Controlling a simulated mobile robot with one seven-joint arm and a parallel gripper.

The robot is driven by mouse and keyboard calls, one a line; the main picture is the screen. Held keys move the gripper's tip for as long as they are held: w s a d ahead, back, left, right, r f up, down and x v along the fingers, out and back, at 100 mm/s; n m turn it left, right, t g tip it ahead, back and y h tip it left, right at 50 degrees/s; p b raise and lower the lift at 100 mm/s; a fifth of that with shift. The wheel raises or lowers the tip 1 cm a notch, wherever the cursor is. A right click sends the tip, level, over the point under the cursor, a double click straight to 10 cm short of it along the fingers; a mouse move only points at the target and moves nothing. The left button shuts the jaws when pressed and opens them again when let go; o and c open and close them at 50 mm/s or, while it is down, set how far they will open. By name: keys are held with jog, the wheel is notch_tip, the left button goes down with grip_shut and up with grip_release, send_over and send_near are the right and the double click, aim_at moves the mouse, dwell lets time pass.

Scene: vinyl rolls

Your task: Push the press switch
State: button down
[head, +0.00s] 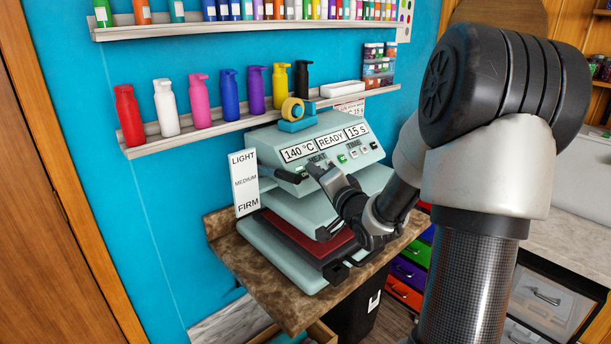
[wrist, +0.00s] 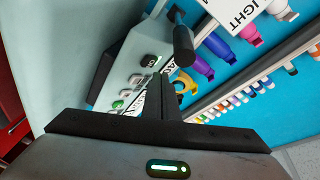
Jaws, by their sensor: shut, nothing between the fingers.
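The pale grey-green heat press (head: 290,205) stands on a brown stone-look table. Its display reads 140 °C, READY and 15 s. Small buttons (head: 354,154) sit in a row below the display. A black handle (head: 287,175) sticks out at the press's left side and shows large in the wrist view (wrist: 182,42). My gripper (head: 316,171) is shut and empty in front of the panel; it also shows in the wrist view (wrist: 161,80). I cannot tell whether it touches the switch.
Shelves of bottles (head: 198,101) line the blue wall behind. The table (head: 262,286) is bare at the front left.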

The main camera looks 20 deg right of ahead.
jog(key=shift+f, duration=0.1)
jog(key=shift+w+a+f+b, duration=0.1)
jog(key=shift+w+f+b, duration=0.15)
jog(key=shift+w+b, duration=0.05)
jog(key=shift+w+a+f+b, duration=0.15)
jog(key=shift+w+f+b, duration=0.15)
jog(key=shift+f+b, duration=0.1)
dwell(1.0)
jog(key=shift+r, duration=0.15)
jog(key=shift+s+d+r+p, duration=0.25)
jog(key=shift+s+r+p, duration=0.35)
jog(key=shift+p, duration=0.1)
jog(key=s+d+r+p, duration=0.1)
jog(key=s+r+p, duration=0.3)
jog(key=shift+d, duration=0.2)
